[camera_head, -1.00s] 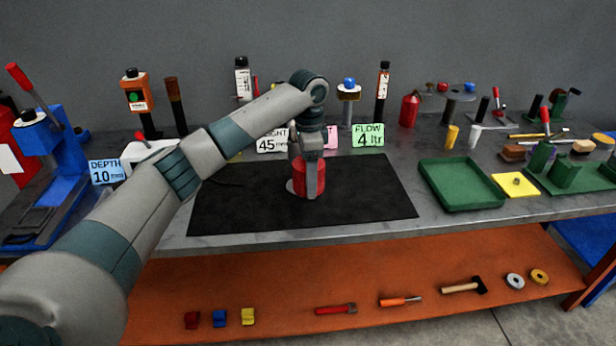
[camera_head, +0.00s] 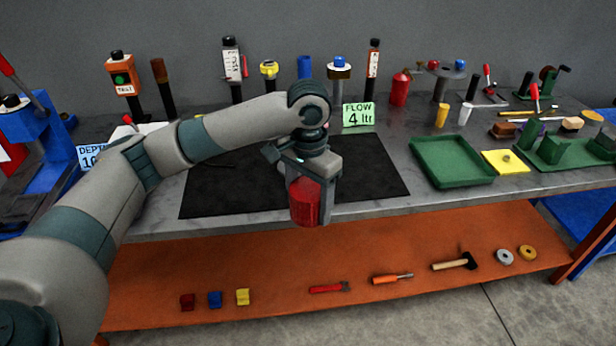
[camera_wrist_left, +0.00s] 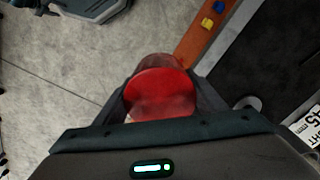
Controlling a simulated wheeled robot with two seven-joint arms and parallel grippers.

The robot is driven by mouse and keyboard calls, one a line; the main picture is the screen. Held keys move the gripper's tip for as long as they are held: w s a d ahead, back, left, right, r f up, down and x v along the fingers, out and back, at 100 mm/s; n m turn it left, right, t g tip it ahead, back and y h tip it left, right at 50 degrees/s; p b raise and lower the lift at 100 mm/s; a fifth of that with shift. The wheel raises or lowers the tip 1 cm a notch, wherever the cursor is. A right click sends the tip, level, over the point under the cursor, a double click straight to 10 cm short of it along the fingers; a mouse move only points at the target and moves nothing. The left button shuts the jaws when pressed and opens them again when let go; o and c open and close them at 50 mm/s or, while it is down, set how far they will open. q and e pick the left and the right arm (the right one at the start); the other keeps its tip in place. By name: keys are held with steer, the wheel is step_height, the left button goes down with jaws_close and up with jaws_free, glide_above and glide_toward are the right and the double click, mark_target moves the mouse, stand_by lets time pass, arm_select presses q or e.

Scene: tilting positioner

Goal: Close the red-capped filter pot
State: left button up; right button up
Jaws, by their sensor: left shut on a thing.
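My left gripper (camera_head: 303,208) is shut on a red cylindrical piece (camera_head: 306,203), held upright off the black mat, near the bench's front edge. In the left wrist view its round red face (camera_wrist_left: 160,94) sits between the two fingers, with a darker body beyond. I cannot tell whether it is the cap alone or a larger part of the filter pot. A pale round piece (camera_wrist_left: 248,103) on the mat shows in the left wrist view; in the head view my arm and gripper hide that spot. My right gripper is out of view.
The black mat (camera_head: 370,170) is otherwise largely bare. A green tray (camera_head: 452,178) and a yellow pad (camera_head: 505,163) lie right of it. Bottles and instruments stand along the back. An orange lower shelf (camera_head: 400,245) juts out below with tools and small blocks.

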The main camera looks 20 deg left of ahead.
arm_select(q)
steer(key=s+d+f+n, duration=0.1)
steer(key=s+n, duration=0.3)
steer(key=s, duration=0.7)
steer(key=shift+s+d, duration=0.2)
steer(key=shift+d, duration=0.2)
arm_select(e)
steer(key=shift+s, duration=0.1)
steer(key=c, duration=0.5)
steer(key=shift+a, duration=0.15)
